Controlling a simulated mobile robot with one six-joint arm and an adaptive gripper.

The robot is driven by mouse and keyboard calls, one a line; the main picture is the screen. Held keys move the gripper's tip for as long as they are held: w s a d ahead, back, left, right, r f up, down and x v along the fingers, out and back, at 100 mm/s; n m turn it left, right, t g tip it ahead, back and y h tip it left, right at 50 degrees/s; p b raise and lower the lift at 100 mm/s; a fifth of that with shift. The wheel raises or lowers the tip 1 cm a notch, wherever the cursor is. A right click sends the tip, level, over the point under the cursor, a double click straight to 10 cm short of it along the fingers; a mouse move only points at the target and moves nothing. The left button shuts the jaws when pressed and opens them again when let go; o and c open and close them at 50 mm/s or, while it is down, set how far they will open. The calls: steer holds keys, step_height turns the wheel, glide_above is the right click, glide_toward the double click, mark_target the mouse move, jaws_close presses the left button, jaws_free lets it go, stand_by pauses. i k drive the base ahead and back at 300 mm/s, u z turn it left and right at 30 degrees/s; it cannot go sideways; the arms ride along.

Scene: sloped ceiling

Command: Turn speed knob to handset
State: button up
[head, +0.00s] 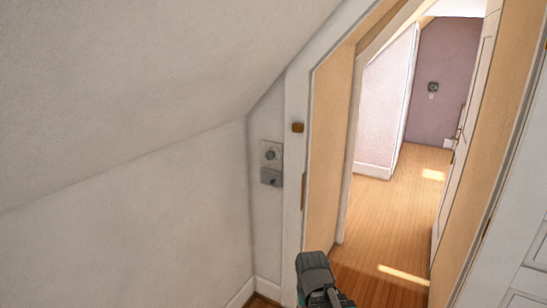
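A light grey wall plate with a round grey knob (271,155) is on the narrow wall strip left of the door frame. Directly below it is a darker grey box (271,177) with a small dark knob or button at its right. Both are small in the head view, and I cannot read any markings or tell which way either control points. A dark grey and teal part of my arm shows at the bottom centre, below and right of these controls and apart from them. My gripper's fingers do not show.
A sloped ceiling (130,80) comes down low on the left. An open doorway with a wooden floor (395,215) is at the right. A dark device (433,87) hangs on the far purple wall.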

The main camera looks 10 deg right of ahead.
mark_target(269, 155)
steer(key=u, duration=0.35)
steer(key=i, duration=1)
steer(key=z, duration=0.4)
